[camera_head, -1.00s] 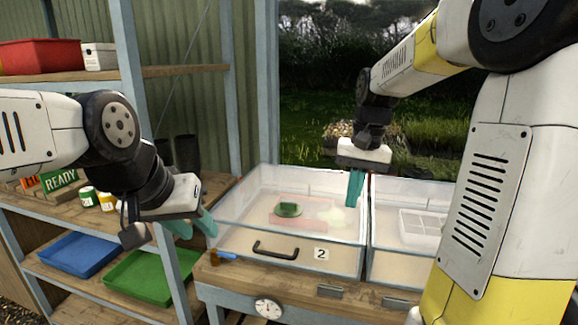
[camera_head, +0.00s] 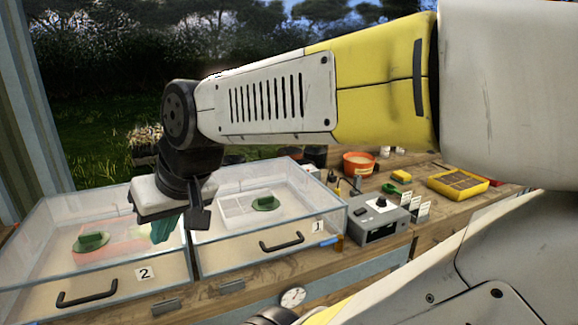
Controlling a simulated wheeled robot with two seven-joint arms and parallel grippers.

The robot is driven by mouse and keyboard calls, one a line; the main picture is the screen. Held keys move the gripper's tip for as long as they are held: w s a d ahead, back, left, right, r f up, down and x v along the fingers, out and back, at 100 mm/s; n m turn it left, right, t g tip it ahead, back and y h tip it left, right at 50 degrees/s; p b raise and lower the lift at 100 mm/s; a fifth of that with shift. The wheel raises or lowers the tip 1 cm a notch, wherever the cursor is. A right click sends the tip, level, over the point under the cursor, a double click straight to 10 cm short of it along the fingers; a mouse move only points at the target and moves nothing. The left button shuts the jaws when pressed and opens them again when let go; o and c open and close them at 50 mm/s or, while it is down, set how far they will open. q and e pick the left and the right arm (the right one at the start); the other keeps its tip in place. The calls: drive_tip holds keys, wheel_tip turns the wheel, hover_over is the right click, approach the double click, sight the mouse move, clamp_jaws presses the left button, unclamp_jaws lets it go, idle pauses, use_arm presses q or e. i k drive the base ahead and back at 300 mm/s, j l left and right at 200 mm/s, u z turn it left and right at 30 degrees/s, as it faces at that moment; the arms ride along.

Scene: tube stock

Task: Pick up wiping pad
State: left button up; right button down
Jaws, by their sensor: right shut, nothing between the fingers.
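A small yellow block (camera_head: 401,176) lies on the wooden bench right of the clear boxes. It looks pad-like, but it is too small to tell for sure that it is the wiping pad. My left gripper is out of view.
Clear box 2 (camera_head: 120,285) and clear box 1 (camera_head: 318,226) each show a green piece. Right of them are a grey device (camera_head: 382,222), white labels, an orange pot (camera_head: 359,163) and a yellow tray (camera_head: 458,184). My right arm spans the view above.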

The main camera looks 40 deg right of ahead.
sight(402, 178)
drive_tip(key=z, duration=2.4)
drive_tip(key=u, duration=1.4)
drive_tip(key=z, duration=1.4)
drive_tip(key=i+l+u, duration=0.1)
drive_tip(key=i+l, duration=0.75)
drive_tip(key=i, duration=0.25)
drive_tip(key=i+l, duration=1)
drive_tip(key=i+j+u, duration=0.05)
drive_tip(key=i+j, duration=0.05)
drive_tip(key=i, duration=0.05)
